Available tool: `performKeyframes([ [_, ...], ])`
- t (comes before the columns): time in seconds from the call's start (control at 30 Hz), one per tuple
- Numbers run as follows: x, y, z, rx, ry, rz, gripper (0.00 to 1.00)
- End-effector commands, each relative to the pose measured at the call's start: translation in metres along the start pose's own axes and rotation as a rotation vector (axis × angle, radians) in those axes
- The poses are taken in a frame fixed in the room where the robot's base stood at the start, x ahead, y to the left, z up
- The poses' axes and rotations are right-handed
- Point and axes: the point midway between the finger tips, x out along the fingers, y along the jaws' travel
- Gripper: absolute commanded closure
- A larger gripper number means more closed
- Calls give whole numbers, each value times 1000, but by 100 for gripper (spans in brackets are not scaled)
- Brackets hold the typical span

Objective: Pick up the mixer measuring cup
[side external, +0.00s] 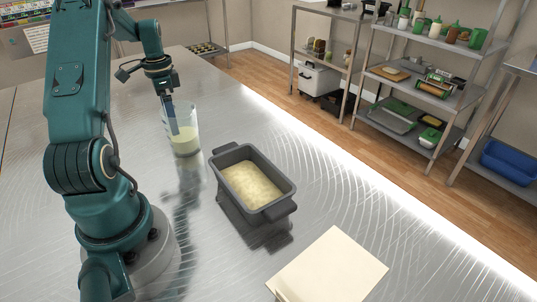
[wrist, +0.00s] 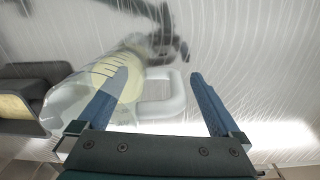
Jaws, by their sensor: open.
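The measuring cup (side external: 186,143) is clear, with measuring marks and pale yellow contents in its lower part. It stands upright on the metal table, behind and left of the grey pan. In the wrist view the cup (wrist: 77,98) is left of centre, and its clear loop handle (wrist: 178,100) shows between my fingers. My gripper (side external: 171,118) points down at the cup, its blue fingers overlapping the cup in the side view. In the wrist view my gripper (wrist: 158,75) is open, the left finger in front of the cup and the right finger beyond the handle. Contact cannot be told.
A dark grey two-handled pan (side external: 228,187) with pale yellow contents stands close to the cup; it also shows at the left of the wrist view (wrist: 38,72). A cream board (side external: 332,268) lies at the front. Shelves (side external: 455,98) stand beyond the table's right edge. Table around the cup is otherwise clear.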

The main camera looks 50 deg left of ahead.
Motion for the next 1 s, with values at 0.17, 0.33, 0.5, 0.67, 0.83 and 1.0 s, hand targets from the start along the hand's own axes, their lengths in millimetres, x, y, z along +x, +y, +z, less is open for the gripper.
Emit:
performKeyframes([
  [0.17, 14, 0, 0, 0, -1, 1, 0],
  [0.33, 16, 0, 0, 0, 0, -1, 0],
  [0.5, 16, 0, 0, 0, 0, -1, 27],
  [0.67, 16, 0, 0, 0, 0, -1, 88],
  [0.83, 16, 0, 0, 0, -1, -1, 100],
  [1.0, 16, 0, 0, 0, -1, -1, 100],
])
